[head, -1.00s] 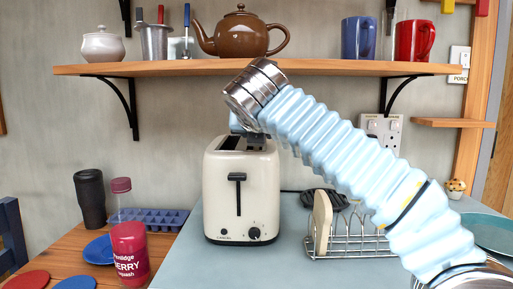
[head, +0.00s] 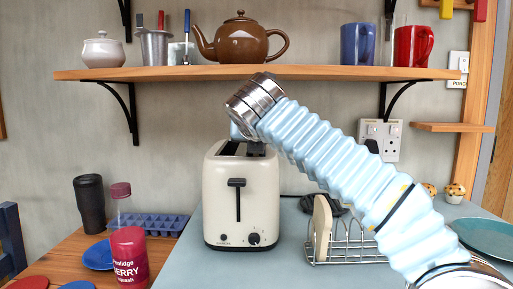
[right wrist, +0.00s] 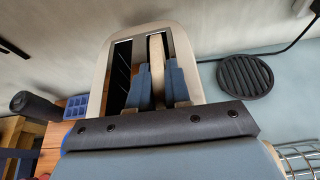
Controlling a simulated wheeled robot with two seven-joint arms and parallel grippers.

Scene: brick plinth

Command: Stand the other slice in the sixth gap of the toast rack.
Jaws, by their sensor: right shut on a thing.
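The cream toaster (head: 239,200) stands on the grey-blue worktop, and its slots show in the right wrist view. A pale slice (right wrist: 157,58) stands in one slot; the other slot looks dark and empty. My right gripper (right wrist: 159,78) points down over the toaster with its blue fingers shut on the slice. In the head view the wrist hides most of the gripper. The wire toast rack (head: 350,256) stands right of the toaster, with another slice (head: 322,228) upright at its left end. My right arm covers part of the rack's right side. My left gripper is not in view.
A wooden shelf (head: 200,73) with a teapot (head: 240,42) and mugs hangs above the toaster. A round black ribbed thing (right wrist: 245,77) and a cable lie behind the worktop's middle. A bottle (head: 129,255) stands left; a teal plate (head: 484,238) lies right.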

